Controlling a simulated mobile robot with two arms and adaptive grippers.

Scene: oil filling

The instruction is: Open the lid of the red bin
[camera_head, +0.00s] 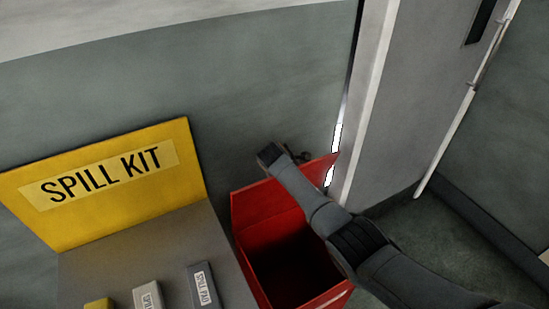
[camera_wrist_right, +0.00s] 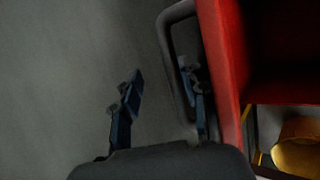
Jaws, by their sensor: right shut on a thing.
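The red bin (camera_head: 338,295) stands at the lower middle of the head view, its dark inside showing. Its red lid (camera_head: 262,205) appears raised at the far side, facing me. My right arm reaches across the bin, and my right gripper (camera_head: 297,155) is at the lid's top edge, partly hidden behind my wrist. In the right wrist view, the fingers of my right gripper (camera_wrist_right: 163,103) lie on either side of a dark loop handle (camera_wrist_right: 168,50) beside the red lid (camera_wrist_right: 222,60). One finger is inside the loop. My left gripper is not in view.
A yellow SPILL KIT board (camera_head: 110,205) and grey stand (camera_head: 185,240) with small boxes are left of the bin. A wall (camera_head: 240,80) is behind, and a grey door (camera_head: 415,100) is to the right. A yellow object (camera_wrist_right: 297,147) shows in the wrist view.

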